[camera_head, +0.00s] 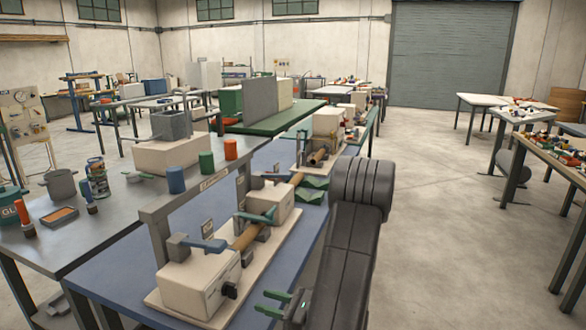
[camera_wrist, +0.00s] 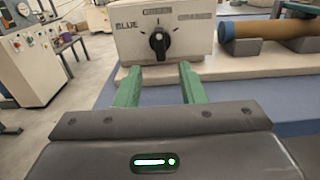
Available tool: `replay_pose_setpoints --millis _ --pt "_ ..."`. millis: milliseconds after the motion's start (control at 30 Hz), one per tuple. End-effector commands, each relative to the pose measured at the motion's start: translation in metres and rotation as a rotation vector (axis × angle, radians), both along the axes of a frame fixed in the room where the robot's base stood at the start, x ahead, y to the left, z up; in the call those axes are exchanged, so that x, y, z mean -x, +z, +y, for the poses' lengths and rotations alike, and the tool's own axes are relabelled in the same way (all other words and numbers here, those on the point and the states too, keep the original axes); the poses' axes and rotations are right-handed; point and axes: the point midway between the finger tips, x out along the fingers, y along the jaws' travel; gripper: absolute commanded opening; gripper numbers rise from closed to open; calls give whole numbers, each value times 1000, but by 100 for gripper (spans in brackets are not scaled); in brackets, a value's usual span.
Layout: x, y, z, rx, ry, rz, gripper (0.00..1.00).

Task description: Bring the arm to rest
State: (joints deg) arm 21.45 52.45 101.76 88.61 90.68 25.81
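My arm (camera_head: 350,250) reaches from the right side of the head view, down over the front end of the blue table. My gripper (camera_head: 268,302) hangs low beside the near end of the winder. In the wrist view its two green fingers (camera_wrist: 158,75) stand apart with nothing between them. Ahead of them is a cream winder box (camera_wrist: 165,35) with a black knob (camera_wrist: 159,39) and a label reading BLUE. The fingers appear apart from the box. In the head view the same box (camera_head: 195,285) stands on a cream base plate, with a brown roll (camera_head: 244,238) beyond it.
A blue table (camera_head: 130,285) carries the winder. A grey bench (camera_head: 110,220) with cans and pots stands to the left. Blue, green and orange cylinders (camera_head: 206,163) sit on a raised grey rack. Open concrete floor (camera_head: 450,220) lies to the right, with tables beyond.

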Motion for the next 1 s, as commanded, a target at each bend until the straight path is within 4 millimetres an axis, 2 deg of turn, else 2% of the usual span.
replay_pose_setpoints --millis 33,500,1000 --pt "-3 1 10 0 4 1 36" --pt "-31 1 89 0 4 0 36" --pt "-31 -2 86 158 -1 -435 36"
